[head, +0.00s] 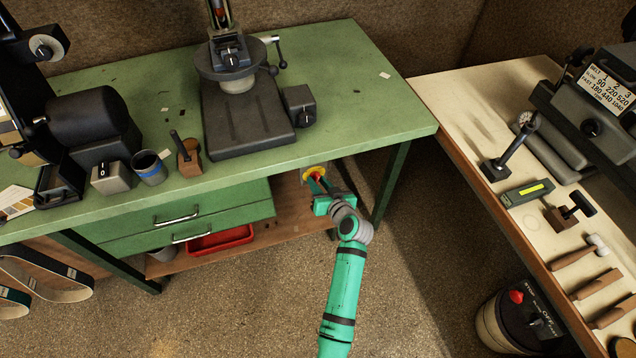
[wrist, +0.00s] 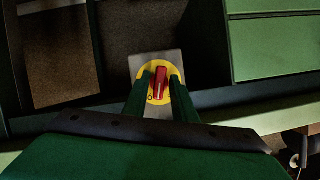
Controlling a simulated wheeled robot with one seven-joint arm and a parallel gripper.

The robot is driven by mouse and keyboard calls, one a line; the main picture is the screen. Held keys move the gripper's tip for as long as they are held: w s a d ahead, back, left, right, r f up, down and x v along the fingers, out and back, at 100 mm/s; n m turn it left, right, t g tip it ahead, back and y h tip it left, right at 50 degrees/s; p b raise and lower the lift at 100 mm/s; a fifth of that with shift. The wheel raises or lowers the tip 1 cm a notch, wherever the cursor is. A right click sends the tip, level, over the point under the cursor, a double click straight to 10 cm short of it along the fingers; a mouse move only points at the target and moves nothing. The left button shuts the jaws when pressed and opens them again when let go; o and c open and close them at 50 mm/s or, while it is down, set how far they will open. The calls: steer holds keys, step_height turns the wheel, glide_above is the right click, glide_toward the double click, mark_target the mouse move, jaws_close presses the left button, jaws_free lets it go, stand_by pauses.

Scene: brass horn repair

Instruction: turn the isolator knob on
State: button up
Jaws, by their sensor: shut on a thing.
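The isolator knob (wrist: 161,83) is red and sits on a round yellow plate (wrist: 147,70) with a grey backing panel (wrist: 142,63). In the wrist view my gripper (wrist: 161,90) has one finger on each side of the knob and is shut on it. The knob looks close to upright there, with a slight tilt. A small mark shows on the yellow plate at its lower left; other markings are hidden by the fingers. In the head view the yellow plate (head: 314,169) shows under the green bench's front edge, with my gripper (head: 317,180) reaching to it.
The green bench (head: 340,75) carries a drill press base (head: 245,125). Green drawers (head: 180,215) are left of the knob, above a shelf with a red tray (head: 220,241). A bench leg (head: 390,185) stands right of my gripper. A cream-topped bench (head: 470,110) is farther right.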

steer(key=m, duration=0.1)
steer(key=m+y, duration=0.2)
steer(key=m, duration=0.1)
steer(key=shift+d, duration=0.25)
steer(key=shift+y, duration=0.3)
stand_by(0.3)
steer(key=o, duration=0.7)
steer(key=shift+f, duration=0.1)
steer(key=shift+o, duration=0.2)
steer(key=v, duration=1)
steer(key=shift+s+d, duration=0.2)
steer(key=shift+s, duration=0.1)
